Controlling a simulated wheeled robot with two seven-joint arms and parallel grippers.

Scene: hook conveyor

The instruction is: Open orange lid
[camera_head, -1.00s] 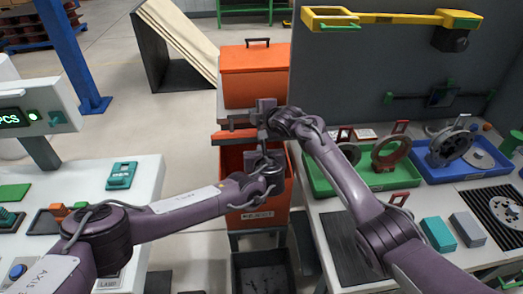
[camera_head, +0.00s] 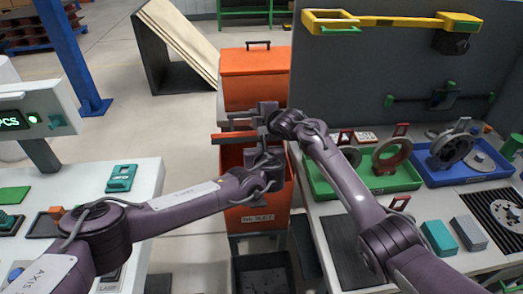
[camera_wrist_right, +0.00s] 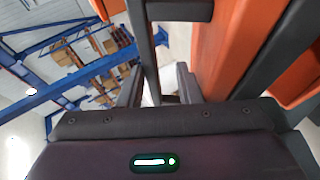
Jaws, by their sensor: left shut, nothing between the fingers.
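An orange bin with an orange lid (camera_head: 254,62) and a dark handle on top stands at the back centre, its lid down. A second orange bin (camera_head: 255,217), with a white label, stands in front of it. A narrow orange bar (camera_head: 233,138), perhaps a lid edge, shows above its rim. My left gripper (camera_head: 265,160) is shut and empty over that front bin, below my right gripper (camera_head: 265,112). The right wrist view shows an orange surface (camera_wrist_right: 215,50) and a dark bar (camera_wrist_right: 148,45) close to my right fingers. Whether they grip it is unclear.
A table on the right carries a green tray (camera_head: 345,182) and a blue tray (camera_head: 455,172) with round parts. A grey wall stands behind it. A white table (camera_head: 150,180) is on the left. A dark open crate (camera_head: 262,275) sits below the front bin.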

